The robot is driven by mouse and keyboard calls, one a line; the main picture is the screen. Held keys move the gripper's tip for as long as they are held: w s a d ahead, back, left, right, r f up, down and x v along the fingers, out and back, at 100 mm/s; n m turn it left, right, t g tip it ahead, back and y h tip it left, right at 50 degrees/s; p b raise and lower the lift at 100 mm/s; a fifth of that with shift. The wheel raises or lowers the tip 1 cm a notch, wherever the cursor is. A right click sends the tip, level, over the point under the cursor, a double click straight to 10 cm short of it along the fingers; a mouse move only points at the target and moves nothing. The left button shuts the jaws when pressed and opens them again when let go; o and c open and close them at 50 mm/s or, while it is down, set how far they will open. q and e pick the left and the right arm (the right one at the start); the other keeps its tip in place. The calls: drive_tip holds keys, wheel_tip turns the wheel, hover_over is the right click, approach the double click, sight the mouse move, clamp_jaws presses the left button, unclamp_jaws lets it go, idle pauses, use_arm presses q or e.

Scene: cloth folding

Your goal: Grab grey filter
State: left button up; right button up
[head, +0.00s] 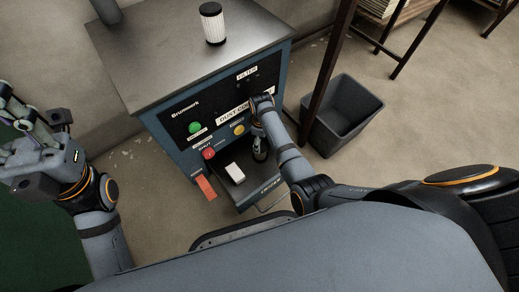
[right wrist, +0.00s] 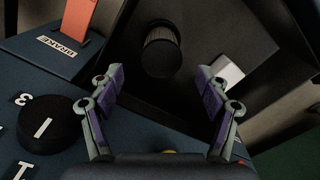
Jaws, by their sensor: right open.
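The grey filter (right wrist: 160,52) shows in the right wrist view as a pleated cylinder with a dark round end. It is in the open dark drawer (right wrist: 145,95) of the blue machine. My right gripper (right wrist: 160,92) is open, with the filter ahead of the gap between its fingers and apart from them. In the head view my right gripper (head: 259,137) points down over the drawer, and the filter is largely hidden there. My left gripper (head: 18,128) is at the far left, empty and away from the machine; its fingers look spread.
A white filter with a black cap (head: 213,26) stands on the machine's metal top (head: 165,50). A white block (head: 235,173) lies in the drawer. An orange-red handle (head: 206,187) sticks out left of it. A black bin (head: 342,115) and a dark post (head: 328,75) stand at right.

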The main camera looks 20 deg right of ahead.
wheel_tip(320, 180, down, 4)
drive_tip(key=shift+f+b, duration=0.1)
drive_tip(key=shift+b, duration=0.85)
